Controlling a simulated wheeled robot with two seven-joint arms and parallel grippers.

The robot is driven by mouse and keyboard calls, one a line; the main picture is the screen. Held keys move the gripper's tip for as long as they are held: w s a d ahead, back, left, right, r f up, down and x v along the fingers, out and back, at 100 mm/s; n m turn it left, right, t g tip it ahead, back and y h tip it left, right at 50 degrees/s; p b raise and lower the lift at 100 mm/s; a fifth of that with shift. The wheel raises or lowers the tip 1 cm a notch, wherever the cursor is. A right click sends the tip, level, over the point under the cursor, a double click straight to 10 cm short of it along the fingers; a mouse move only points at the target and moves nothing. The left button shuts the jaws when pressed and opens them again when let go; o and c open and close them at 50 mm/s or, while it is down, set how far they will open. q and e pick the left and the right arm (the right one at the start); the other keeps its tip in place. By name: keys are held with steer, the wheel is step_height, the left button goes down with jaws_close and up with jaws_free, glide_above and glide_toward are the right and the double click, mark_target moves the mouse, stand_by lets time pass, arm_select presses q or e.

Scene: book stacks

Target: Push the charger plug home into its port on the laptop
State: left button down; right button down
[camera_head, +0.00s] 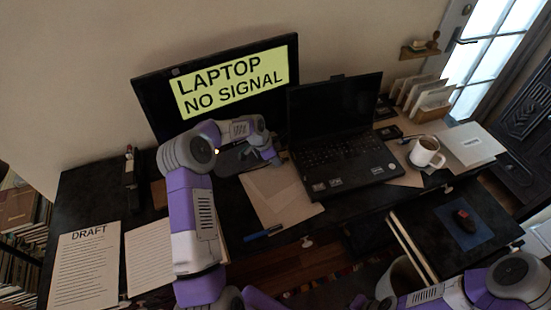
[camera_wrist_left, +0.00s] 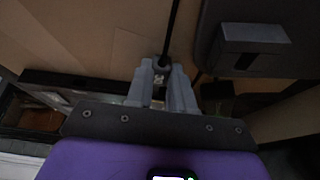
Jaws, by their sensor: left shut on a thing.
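The black laptop (camera_head: 335,155) stands open on the dark desk, its screen dark. My left gripper (camera_head: 273,157) is just left of the laptop, low near the desk and in front of the monitor's foot. In the left wrist view the fingers (camera_wrist_left: 163,80) are shut on the charger plug (camera_wrist_left: 161,66), a small grey piece at the fingertips. A black cable (camera_wrist_left: 173,30) runs up from it. The plug is too small to make out in the head view. The port is hidden, so I cannot tell whether the plug touches it. My right gripper is out of view.
The monitor (camera_head: 238,88) behind reads "LAPTOP NO SIGNAL". Papers (camera_head: 280,195) and a blue pen (camera_head: 263,231) lie in front of my left gripper. A mug (camera_head: 426,152) stands right of the laptop. A large dark object (camera_wrist_left: 255,60) is close to the fingers in the wrist view.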

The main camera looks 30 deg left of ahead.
mark_target(286, 159)
arm_select(q)
steer(key=shift+w+d, duration=0.15)
stand_by(0.5)
steer(key=shift+w+d, duration=0.2)
steer(key=shift+w, duration=0.05)
steer(key=shift+w+d+b, duration=0.35)
steer(key=shift+w+d, duration=0.45)
steer(key=shift+w, duration=0.05)
steer(key=c, duration=0.9)
jaws_free()
steer(key=p+v, duration=0.1)
steer(key=v, duration=0.6)
steer(key=shift+s+a+r+p, duration=0.1)
steer(key=shift+s+r+p, duration=0.05)
steer(key=shift+r+p, duration=0.15)
